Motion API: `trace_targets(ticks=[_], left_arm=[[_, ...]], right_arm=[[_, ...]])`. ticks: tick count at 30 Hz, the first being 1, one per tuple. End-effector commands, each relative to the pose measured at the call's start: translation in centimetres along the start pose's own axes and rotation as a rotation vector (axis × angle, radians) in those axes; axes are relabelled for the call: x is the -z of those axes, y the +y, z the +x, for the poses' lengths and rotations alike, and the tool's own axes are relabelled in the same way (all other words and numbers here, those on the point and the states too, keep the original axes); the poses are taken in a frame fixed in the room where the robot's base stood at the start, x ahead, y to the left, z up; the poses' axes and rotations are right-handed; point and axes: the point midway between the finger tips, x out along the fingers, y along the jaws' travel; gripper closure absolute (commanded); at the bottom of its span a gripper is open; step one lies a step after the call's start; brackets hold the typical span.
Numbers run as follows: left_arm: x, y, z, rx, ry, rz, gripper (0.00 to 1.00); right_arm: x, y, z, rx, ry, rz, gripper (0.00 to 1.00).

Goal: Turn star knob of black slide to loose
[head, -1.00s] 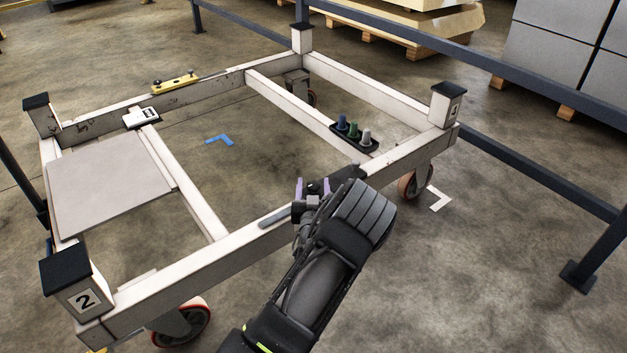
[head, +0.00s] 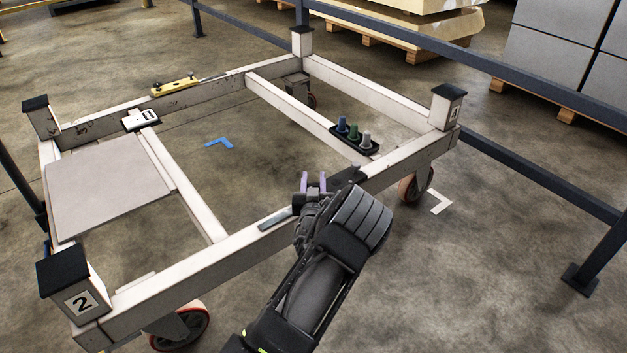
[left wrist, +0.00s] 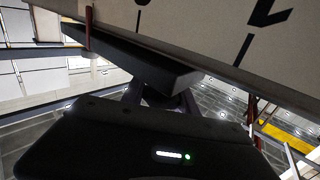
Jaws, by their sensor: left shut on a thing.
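The black slide (head: 346,177) lies on the near beam of the white trolley frame (head: 190,262); my left gripper and wrist cover part of it. In the left wrist view a long dark block (left wrist: 140,57), which looks like the slide, runs along a pale face with black marks. My left gripper (head: 313,184) is at the slide's left part, its purple-tipped fingers close together. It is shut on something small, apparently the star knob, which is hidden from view. In the left wrist view the fingers (left wrist: 160,97) reach up to the dark block. My right gripper is not in view.
A grey flat bar (head: 275,218) lies on the near beam left of the gripper. A black holder with blue, green and grey knobs (head: 354,134) sits on the cross beam. Corner posts (head: 75,284) stand up. A dark rail (head: 540,178) runs behind at right.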

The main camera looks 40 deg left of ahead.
Motion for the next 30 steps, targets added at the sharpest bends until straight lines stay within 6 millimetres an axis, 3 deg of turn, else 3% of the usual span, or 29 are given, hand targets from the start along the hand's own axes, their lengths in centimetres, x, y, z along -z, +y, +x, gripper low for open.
trace_targets(ticks=[9, 20, 30], left_arm=[[0.0, 0.0, 0.0, 0.0, 0.0, 0.0, 1.0], [-0.1, 0.0, 0.0, 0.029, 0.001, -0.002, 1.0], [-0.3, -0.5, 0.0, 0.197, 0.001, -0.004, 1.0]], right_arm=[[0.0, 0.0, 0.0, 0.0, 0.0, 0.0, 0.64], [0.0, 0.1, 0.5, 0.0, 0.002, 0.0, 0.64], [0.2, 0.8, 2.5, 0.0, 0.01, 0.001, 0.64]])
